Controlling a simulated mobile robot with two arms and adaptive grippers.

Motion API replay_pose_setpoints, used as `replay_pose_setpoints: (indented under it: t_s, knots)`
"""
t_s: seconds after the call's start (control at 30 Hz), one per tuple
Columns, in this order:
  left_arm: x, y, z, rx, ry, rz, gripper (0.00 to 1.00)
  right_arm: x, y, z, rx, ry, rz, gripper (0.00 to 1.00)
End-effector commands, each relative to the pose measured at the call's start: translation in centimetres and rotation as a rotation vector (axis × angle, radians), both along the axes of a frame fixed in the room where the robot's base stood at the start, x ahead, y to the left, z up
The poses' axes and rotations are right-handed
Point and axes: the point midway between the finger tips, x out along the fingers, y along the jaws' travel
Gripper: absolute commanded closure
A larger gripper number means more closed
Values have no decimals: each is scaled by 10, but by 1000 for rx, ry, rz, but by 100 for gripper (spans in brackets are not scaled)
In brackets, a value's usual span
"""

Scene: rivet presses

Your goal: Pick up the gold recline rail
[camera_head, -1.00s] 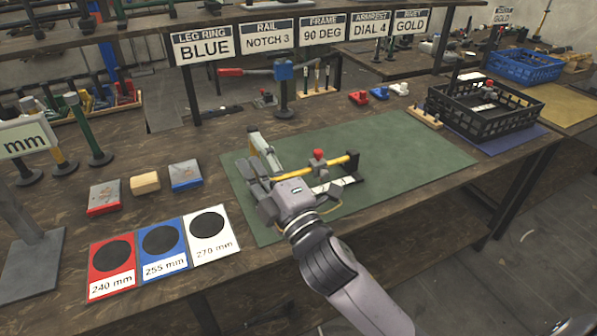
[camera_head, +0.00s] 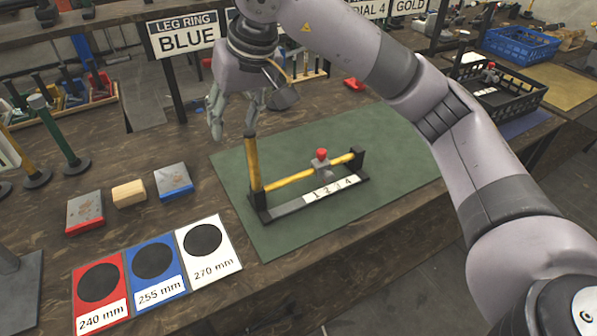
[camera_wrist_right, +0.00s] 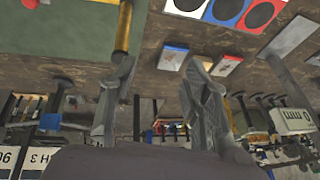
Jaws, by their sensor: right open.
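A gold rail (camera_head: 290,181) lies level in a black fixture (camera_head: 285,208) on the green mat, with a red-knobbed slider (camera_head: 320,162) on it. A gold post (camera_head: 252,162) stands upright at the fixture's left end. My right gripper (camera_head: 232,122) is open and empty, fingers downward, behind and a little left of the post's top. The right wrist view shows the gold post (camera_wrist_right: 123,28) beyond the tip of the left finger, outside the gap. I cannot tell whether finger and post touch. My left gripper is in neither view.
Red, wooden and blue blocks (camera_head: 174,181) sit left of the mat, behind red, blue and white marked cards (camera_head: 209,249). A black crate (camera_head: 518,98) stands at right. Coloured posts on stands (camera_head: 60,135) are at left. The mat's right part is clear.

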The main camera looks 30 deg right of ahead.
Motion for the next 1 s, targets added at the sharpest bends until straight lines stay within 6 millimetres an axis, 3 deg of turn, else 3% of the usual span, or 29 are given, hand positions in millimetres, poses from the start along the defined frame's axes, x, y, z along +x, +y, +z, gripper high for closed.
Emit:
replay_pose_setpoints:
  t_s: [0.1,0.2,0.7,1.0]
  knots:
    - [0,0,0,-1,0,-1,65,5,-31,15,-123,-30,-24,57]
    - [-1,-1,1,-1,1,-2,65,8,-41,13,-161,-32,-32,57]
    - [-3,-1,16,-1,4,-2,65,45,-39,-78,-161,-30,-30,57]
    - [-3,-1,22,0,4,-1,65,54,-38,-100,-160,-31,-30,57]
